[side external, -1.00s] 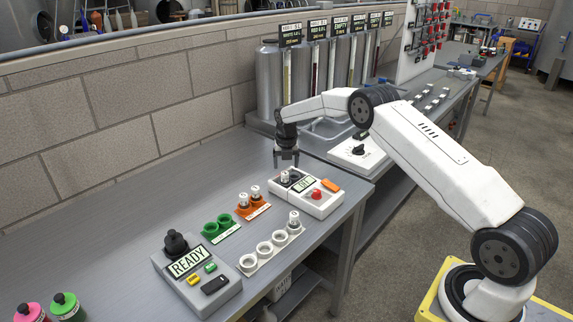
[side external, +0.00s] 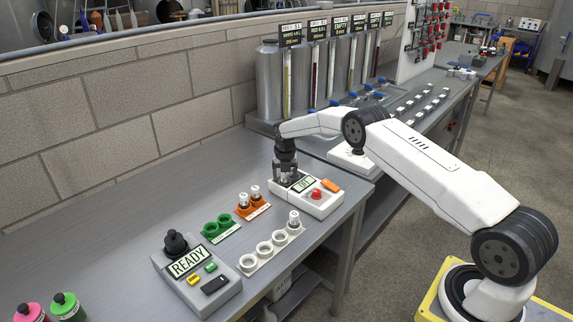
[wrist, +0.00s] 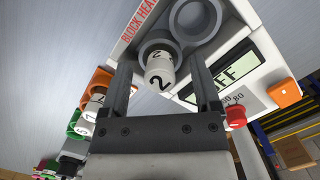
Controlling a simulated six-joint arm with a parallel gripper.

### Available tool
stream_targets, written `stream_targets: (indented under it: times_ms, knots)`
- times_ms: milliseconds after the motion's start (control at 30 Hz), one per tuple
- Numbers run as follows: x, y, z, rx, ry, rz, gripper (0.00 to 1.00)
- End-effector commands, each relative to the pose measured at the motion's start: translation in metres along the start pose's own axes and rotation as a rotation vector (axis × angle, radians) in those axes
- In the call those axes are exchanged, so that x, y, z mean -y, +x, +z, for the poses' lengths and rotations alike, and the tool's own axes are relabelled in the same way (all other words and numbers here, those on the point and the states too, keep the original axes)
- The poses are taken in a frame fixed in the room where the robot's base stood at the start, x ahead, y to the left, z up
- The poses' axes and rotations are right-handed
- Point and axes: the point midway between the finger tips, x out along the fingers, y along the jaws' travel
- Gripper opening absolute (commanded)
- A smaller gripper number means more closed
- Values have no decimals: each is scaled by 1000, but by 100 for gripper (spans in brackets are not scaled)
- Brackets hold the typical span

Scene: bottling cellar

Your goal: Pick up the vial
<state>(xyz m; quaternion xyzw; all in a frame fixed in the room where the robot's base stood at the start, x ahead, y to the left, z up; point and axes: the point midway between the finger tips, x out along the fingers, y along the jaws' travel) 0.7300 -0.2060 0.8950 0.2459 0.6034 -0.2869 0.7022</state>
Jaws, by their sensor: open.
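A vial with a white cap marked 2 (wrist: 160,74) stands in a well of the block heater (wrist: 245,20), whose display reads OFF. My gripper (side external: 285,174) is over the heater, pointing down, with its fingers around the vial's place. In the wrist view my gripper (wrist: 162,64) is open, with one finger on each side of the vial. I cannot tell whether either finger touches it. In the side external view the fingers hide most of this vial. Two more vials (side external: 254,192) stand in the orange rack (side external: 261,211), and one (side external: 294,218) stands in the white rack (side external: 250,264).
A green rack (side external: 222,234) looks empty. A grey device reading READY (side external: 188,262) stands near the front. The heater has a red knob (side external: 317,194) and an orange switch (side external: 331,185). Steel tanks (side external: 270,82) stand behind.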

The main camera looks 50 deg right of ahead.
Motion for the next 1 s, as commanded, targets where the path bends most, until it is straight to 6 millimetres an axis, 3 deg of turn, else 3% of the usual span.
stream_targets:
  times_ms: [200, 400, 467, 1000]
  knots:
    - [0, 0, 0, 0, 0, 0, 77]
    - [0, 0, 0, 0, 0, 0, 14]
    - [0, 0, 0, 0, 0, 0, 0]
    - [0, -10, 2, 1, 0, 1, 0]
